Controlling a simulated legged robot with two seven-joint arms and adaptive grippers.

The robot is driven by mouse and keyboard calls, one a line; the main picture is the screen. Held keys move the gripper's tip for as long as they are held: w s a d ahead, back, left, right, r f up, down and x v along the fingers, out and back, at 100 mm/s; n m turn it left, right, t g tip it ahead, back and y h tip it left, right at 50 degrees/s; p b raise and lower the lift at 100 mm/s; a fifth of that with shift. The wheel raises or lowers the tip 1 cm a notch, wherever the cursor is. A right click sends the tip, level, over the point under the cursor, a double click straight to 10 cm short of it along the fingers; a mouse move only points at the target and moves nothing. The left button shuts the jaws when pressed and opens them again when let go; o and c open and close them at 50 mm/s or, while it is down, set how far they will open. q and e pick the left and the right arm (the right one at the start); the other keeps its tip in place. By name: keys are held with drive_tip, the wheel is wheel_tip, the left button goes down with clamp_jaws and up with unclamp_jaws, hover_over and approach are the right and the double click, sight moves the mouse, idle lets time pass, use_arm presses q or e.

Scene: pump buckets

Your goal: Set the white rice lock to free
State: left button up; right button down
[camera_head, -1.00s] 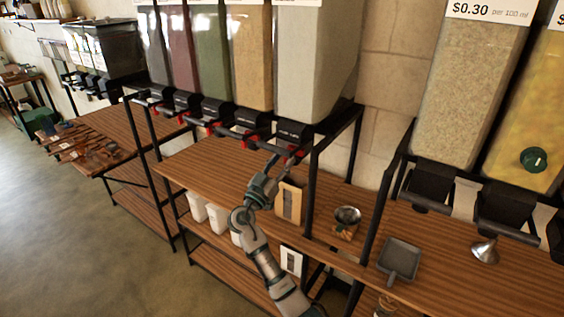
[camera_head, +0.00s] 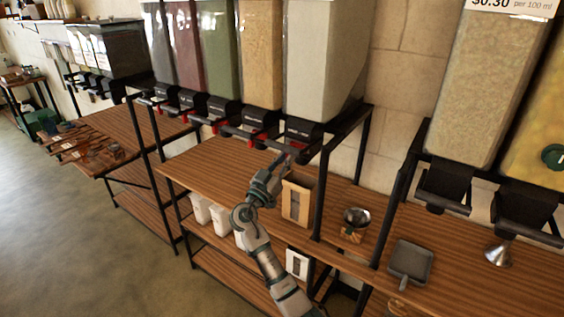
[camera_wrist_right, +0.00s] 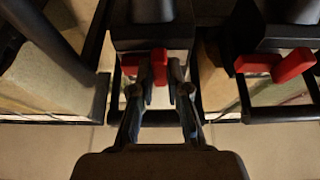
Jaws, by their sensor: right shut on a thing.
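The white rice dispenser (camera_head: 320,60) is the tall bin of pale grains at the right end of the near row. Its black outlet (camera_head: 303,131) carries a red lock (camera_head: 296,147) at the lower front. My right gripper (camera_head: 284,160) reaches up to this lock from below. In the right wrist view the red lock (camera_wrist_right: 159,66) stands at the tips of my right gripper (camera_wrist_right: 160,88), whose fingers are shut on it. The fingers hide part of the lock. My left gripper is not in view.
A neighbouring outlet has its own red lock (camera_wrist_right: 275,65). A wooden box (camera_head: 297,198) stands on the shelf below the white rice outlet. A black frame post (camera_head: 325,190) rises just right of it. A metal bowl (camera_head: 356,217) and grey scoop (camera_head: 410,262) lie further right.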

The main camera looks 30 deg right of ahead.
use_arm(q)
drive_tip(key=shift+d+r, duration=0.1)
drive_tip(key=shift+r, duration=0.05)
use_arm(e)
drive_tip(key=shift+d+r, duration=0.1)
drive_tip(key=shift+d, duration=0.05)
drive_tip(key=c, duration=1.4)
unclamp_jaws()
drive_tip(key=shift+w, duration=0.1)
drive_tip(key=shift+c, duration=0.2)
drive_tip(key=o, duration=0.3)
drive_tip(key=shift+w+d+f, duration=0.15)
drive_tip(key=shift+w+f, duration=0.05)
drive_tip(key=shift+w+d+f, duration=0.1)
drive_tip(key=shift+w+f, duration=0.05)
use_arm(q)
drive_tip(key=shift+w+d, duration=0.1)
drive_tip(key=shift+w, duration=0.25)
